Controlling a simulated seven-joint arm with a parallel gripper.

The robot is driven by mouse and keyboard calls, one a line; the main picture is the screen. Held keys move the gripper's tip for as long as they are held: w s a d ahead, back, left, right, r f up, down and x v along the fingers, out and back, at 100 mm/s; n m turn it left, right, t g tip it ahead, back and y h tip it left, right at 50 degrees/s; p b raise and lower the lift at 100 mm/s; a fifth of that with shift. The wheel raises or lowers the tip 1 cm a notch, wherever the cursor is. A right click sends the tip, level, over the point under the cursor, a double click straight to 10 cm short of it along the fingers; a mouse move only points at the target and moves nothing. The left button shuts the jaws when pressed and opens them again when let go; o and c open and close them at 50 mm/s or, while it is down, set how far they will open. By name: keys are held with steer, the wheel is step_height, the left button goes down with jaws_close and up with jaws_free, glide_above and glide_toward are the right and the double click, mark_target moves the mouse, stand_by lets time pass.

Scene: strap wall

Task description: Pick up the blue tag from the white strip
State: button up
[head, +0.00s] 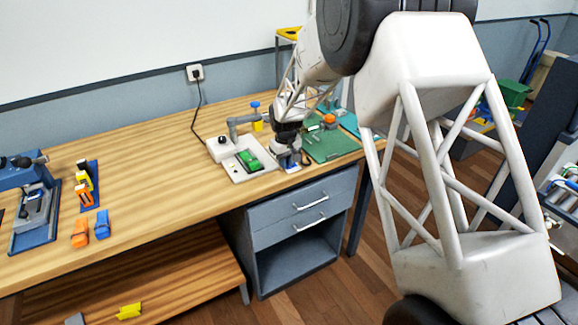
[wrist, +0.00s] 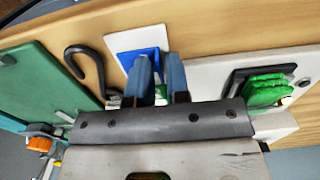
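The blue tag (wrist: 152,53) lies flat on the white strip (wrist: 122,42) in the wrist view, partly hidden behind my fingers. My gripper (wrist: 160,72) points at the tag's side of the strip, its two blue-grey fingers apart with a narrow gap and nothing seen held between them. One finger overlaps the tag in the picture; I cannot tell whether it touches.
A white fixture with a green block (head: 249,160) stands close left of my gripper in the head view. A green mat (head: 330,146) lies to the right. A dark hook (wrist: 85,62) is near the strip. Bare wooden table (head: 150,130) lies further left.

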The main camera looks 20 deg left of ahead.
steer(key=shift+c, duration=0.3)
jaws_close()
steer(key=shift+r, duration=0.15)
steer(key=shift+r, duration=1.45)
steer(key=shift+s+d+r, duration=0.15)
steer(key=shift+s+r, duration=0.1)
steer(key=shift+s, duration=0.05)
steer(key=s+d+r, duration=0.1)
steer(key=s+d, duration=0.6)
steer(key=s, duration=0.6)
steer(key=shift+s+r, duration=0.15)
steer(key=shift+s, duration=0.15)
steer(key=shift+d, duration=0.1)
